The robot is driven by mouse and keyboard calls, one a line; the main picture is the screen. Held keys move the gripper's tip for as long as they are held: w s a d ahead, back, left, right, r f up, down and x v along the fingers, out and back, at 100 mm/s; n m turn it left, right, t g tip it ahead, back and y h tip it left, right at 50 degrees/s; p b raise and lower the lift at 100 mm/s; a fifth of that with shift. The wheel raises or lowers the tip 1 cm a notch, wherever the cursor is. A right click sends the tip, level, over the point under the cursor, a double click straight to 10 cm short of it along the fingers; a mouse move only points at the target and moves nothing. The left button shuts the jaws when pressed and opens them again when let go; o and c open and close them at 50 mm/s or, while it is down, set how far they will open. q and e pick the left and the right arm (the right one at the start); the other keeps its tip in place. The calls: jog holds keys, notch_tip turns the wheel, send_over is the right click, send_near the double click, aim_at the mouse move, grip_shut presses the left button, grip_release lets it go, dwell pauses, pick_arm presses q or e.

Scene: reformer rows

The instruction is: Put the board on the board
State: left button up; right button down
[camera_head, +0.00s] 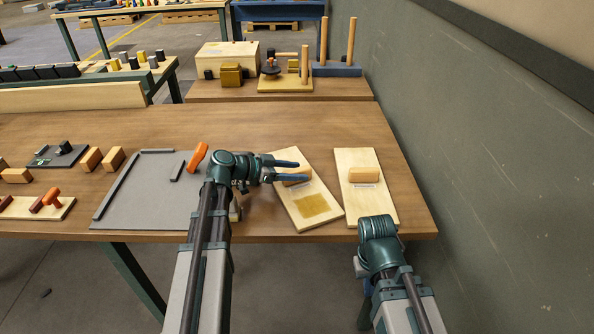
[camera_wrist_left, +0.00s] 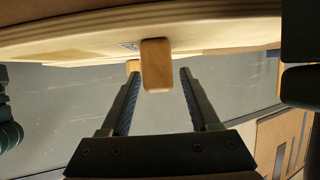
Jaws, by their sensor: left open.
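A pale wooden board (camera_head: 288,201) with a wooden block handle (camera_head: 300,183) and a yellow-brown square patch lies turned at an angle on the table. Right of it lies a second pale board (camera_head: 352,206) with a similar block handle (camera_head: 364,174). My left gripper (camera_head: 306,170) is open, its fingers over the angled board at the handle, partly hiding it. In the left wrist view a wooden block (camera_wrist_left: 156,66) shows between and beyond the open fingers (camera_wrist_left: 157,75), without visible contact. My right gripper (camera_head: 379,228) is at the table's front edge below the right board; its fingers are hidden.
A grey panel (camera_head: 140,200) with dark strips and an orange handle (camera_head: 198,155) lies left of my left arm. Several small blocks lie farther left. A rear table (camera_head: 225,91) holds a box and peg stands. A grey-green wall (camera_head: 480,150) bounds the right.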

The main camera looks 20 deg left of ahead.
pick_arm(q)
jog(key=p+v, duration=0.3)
jog(key=v, duration=0.7)
jog(key=shift+d, duration=0.1)
jog(key=shift+s+a+r+p, duration=0.2)
jog(key=shift+s+a+p, duration=0.25)
jog(key=shift+a, duration=0.1)
